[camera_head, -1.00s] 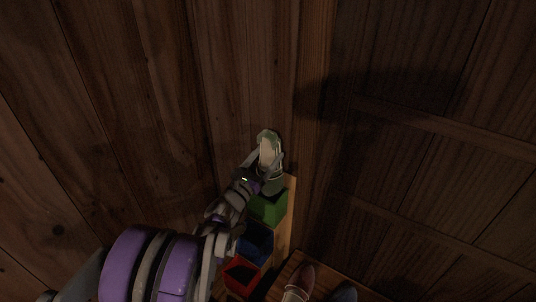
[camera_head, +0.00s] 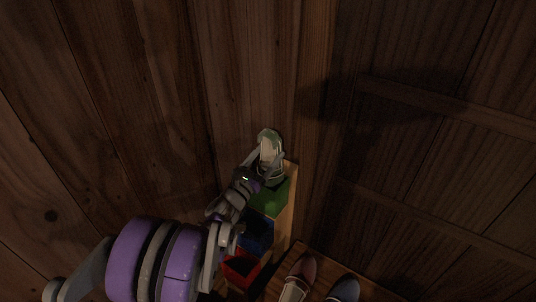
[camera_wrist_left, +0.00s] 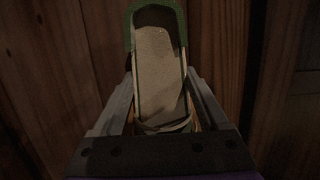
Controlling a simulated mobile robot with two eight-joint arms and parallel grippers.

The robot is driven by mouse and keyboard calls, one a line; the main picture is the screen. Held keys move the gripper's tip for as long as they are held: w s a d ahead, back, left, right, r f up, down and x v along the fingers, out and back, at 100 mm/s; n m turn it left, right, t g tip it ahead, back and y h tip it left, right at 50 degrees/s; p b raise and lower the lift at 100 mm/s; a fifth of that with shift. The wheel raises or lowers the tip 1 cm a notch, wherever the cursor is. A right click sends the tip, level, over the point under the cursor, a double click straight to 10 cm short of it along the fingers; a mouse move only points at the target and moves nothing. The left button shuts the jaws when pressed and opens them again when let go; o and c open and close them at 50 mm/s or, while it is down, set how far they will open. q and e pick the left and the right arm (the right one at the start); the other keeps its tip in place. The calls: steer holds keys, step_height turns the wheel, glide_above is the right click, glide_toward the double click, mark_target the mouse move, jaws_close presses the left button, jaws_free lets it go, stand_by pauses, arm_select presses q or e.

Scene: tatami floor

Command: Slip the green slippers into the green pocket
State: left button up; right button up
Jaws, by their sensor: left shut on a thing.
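My left gripper (camera_head: 270,168) is shut on the green slippers (camera_head: 269,142), which point up and away from it in the head view. In the left wrist view the slippers (camera_wrist_left: 158,68) show a pale sole and a dark green rim at the toe end, between the two fingers. The green pocket (camera_head: 271,198) is at the top of a wooden rack, just below the held slippers in the head view. The slippers are outside the pocket, and the gripper partly covers its upper part. My right gripper is not in view.
A blue pocket (camera_head: 259,234) and a red pocket (camera_head: 240,267) lie below the green one on the rack. Wooden walls surround the rack.

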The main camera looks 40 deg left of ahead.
arm_select(q)
steer(key=o, duration=1.4)
steer(key=p+v, duration=0.1)
steer(key=v, duration=0.9)
steer(key=shift+s, duration=0.35)
steer(key=shift+d+f, duration=0.1)
steer(key=shift+f, duration=0.05)
